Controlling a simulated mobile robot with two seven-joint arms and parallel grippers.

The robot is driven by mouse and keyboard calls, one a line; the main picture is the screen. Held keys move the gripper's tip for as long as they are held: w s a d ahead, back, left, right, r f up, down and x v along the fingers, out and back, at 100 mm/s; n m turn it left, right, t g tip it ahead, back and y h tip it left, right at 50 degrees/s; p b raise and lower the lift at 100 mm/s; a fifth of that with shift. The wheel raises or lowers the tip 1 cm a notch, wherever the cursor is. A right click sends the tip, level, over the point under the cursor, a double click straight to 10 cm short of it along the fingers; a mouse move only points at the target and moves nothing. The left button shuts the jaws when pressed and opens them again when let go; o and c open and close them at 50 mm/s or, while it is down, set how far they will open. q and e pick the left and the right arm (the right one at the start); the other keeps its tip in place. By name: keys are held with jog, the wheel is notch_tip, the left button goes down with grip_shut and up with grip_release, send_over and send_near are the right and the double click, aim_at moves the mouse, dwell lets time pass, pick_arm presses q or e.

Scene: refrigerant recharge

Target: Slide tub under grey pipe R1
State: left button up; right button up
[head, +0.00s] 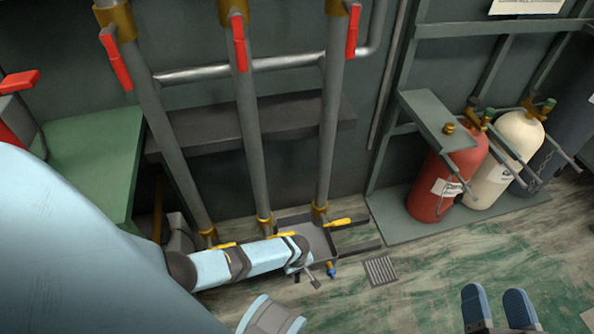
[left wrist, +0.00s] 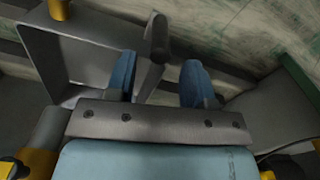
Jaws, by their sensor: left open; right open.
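The grey tub (head: 318,238) sits on the floor by the lower ends of the middle grey pipe (head: 250,135) and right grey pipe (head: 332,125). A left grey pipe (head: 170,135) stands beside them. No R1 label is readable. My left arm hides part of the tub. In the left wrist view, my left gripper (left wrist: 160,85) is open at the tub (left wrist: 52,60). A grey bar-like part (left wrist: 156,50) shows between its blue fingers; I cannot tell whether they touch it. My right gripper (head: 499,306) is open and empty over the floor at the lower right.
Red valve handles (head: 240,42) top the pipes, and yellow levers (head: 340,222) sit low. A dark ledge (head: 205,128) runs behind. A red cylinder (head: 446,180) and a cream cylinder (head: 505,160) stand at right. A floor grate (head: 380,270) lies right of the tub.

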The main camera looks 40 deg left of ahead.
aim_at(297, 274)
pick_arm(q)
notch_tip(297, 274, down, 4)
jog(key=shift+f+b, duration=0.25)
jog(key=shift+b, duration=0.8)
pick_arm(e)
notch_tip(297, 274, down, 4)
jog(key=shift+r+n+g, duration=0.1)
jog(key=shift+n+g, duration=0.2)
jog(key=shift+g, duration=0.4)
pick_arm(q)
jog(key=shift+c, duration=0.2)
grip_shut()
